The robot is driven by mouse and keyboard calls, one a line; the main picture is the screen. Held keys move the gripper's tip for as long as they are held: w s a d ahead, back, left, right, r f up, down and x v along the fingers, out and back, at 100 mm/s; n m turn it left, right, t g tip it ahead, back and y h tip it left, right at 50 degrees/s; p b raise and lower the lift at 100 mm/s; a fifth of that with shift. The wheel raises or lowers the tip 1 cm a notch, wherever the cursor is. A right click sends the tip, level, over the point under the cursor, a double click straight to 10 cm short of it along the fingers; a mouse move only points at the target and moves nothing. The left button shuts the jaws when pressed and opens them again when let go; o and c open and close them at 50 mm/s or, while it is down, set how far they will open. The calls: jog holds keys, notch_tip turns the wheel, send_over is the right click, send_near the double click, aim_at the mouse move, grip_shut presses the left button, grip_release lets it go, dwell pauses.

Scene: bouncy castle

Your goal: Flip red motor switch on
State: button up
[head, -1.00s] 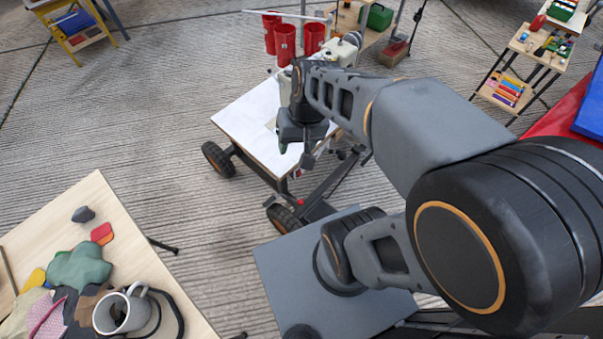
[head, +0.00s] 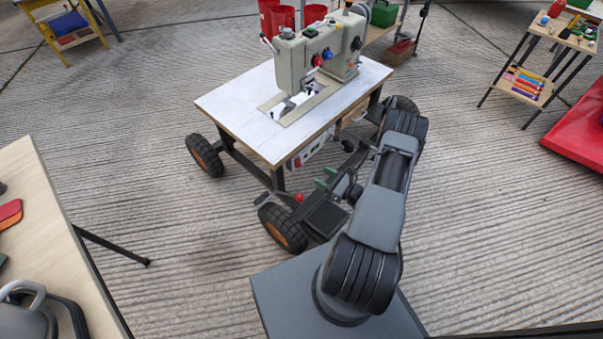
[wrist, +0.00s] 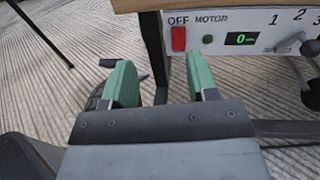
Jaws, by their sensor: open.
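The red motor switch (wrist: 178,38) is on a white control panel (wrist: 245,20) under the table edge, below the word OFF and left of a small green button (wrist: 207,39). In the head view, the panel (head: 312,152) hangs under the front edge of the sewing machine table (head: 240,115). My gripper (wrist: 160,82) is open and empty, its two green fingers pointing up toward the panel. The switch shows between the fingertips, beyond them and apart. In the head view the gripper (head: 325,182) is low in front of the table, partly hidden by my arm.
A display (wrist: 242,38) reading 0 and a numbered dial (wrist: 311,47) sit right of the switch. A sewing machine (head: 318,55) stands on the wheeled table. A wheel (head: 283,228) stands near my gripper.

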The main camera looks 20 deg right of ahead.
aim_at(299, 162)
notch_tip(299, 162, down, 4)
jog(key=d+m+t+h+b, duration=0.1)
jog(key=m+h, duration=0.1)
jog(key=b+x, duration=0.3)
jog(key=x, duration=0.9)
jog(key=shift+w, duration=0.3)
